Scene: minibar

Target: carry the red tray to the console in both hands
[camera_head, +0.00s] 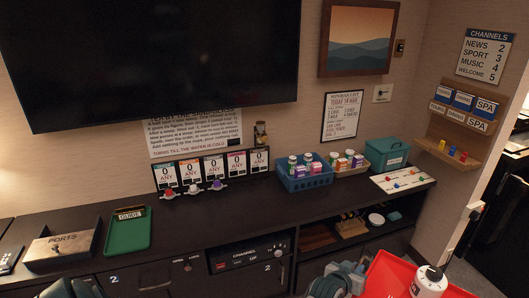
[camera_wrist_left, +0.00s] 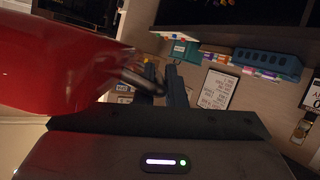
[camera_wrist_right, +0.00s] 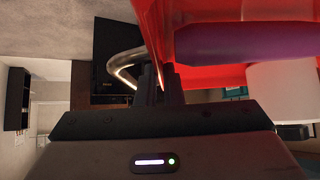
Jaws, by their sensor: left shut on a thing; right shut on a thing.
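The red tray (camera_head: 387,277) is at the bottom right of the head view, partly cut off by the frame's lower edge. A white round container with a dark top (camera_head: 428,284) is on it. My left gripper (camera_head: 342,281) is at the tray's left side. In the left wrist view its fingers (camera_wrist_left: 158,82) are shut on a handle beside the red tray wall (camera_wrist_left: 55,65). In the right wrist view my right gripper (camera_wrist_right: 160,85) is shut at a curved metal handle (camera_wrist_right: 121,68) of the tray (camera_wrist_right: 225,76). The dark console (camera_head: 215,222) stands beyond the tray.
On the console are a green tray (camera_head: 127,232), a ports box (camera_head: 62,246), several ANY cards (camera_head: 213,168), a blue basket (camera_head: 303,180), a teal box (camera_head: 387,154) and a white board (camera_head: 403,180). The console top's middle front is clear. An open shelf (camera_head: 345,240) is below its right part.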

